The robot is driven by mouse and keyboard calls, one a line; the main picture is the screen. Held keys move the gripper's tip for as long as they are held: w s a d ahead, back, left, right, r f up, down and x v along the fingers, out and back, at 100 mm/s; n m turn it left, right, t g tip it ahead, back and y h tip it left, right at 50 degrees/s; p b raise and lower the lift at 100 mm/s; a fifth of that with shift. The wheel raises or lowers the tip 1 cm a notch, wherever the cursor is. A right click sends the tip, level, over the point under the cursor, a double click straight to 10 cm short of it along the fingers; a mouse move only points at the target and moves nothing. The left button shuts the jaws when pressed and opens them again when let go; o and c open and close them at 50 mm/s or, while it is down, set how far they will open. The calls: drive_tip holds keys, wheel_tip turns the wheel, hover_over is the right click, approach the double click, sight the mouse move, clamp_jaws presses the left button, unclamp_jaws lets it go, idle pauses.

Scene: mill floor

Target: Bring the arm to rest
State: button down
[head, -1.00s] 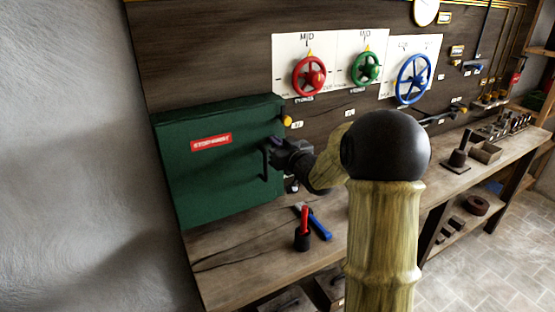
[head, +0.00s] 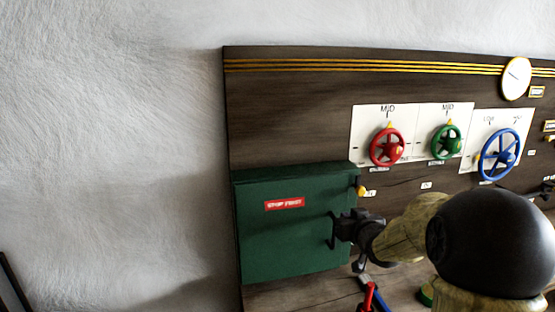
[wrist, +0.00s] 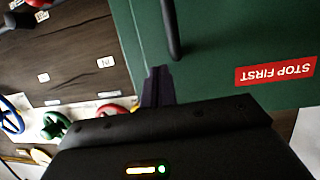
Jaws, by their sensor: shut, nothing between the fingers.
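My gripper (head: 345,227) is at the right part of the front of the green box (head: 290,244), close beside its dark handle (head: 332,230). In the wrist view the gripper's fingers (wrist: 157,86) are together with nothing between them. The handle (wrist: 172,30) is just beyond the fingertips there; I cannot tell whether they touch. The box's door looks closed and bears a red "STOP FIRST" label (head: 284,204). My arm covers part of the bench and board to the right of the box.
A red handwheel (head: 387,147), a green handwheel (head: 447,142) and a blue handwheel (head: 499,155) are on the board, right of the box. A yellow knob (head: 361,191) is at the box's right edge. A red-handled tool (head: 369,297) is on the bench below. The wall at left is bare.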

drive_tip(key=s+a+f+g+p, duration=0.2)
drive_tip(key=s+g, duration=0.2)
drive_tip(key=s, duration=0.5)
drive_tip(key=s+a+f+g+p, duration=0.2)
drive_tip(key=s+g, duration=0.2)
drive_tip(key=s, duration=0.6)
drive_tip(key=s+a+f+m+g+h+p, duration=0.1)
drive_tip(key=s+a+f+g+p, duration=0.1)
drive_tip(key=s, duration=0.8)
drive_tip(key=shift+f+g+p, duration=0.55)
drive_tip(key=shift+g+p, duration=0.05)
drive_tip(key=shift+g, duration=0.4)
drive_tip(key=shift+w, duration=0.1)
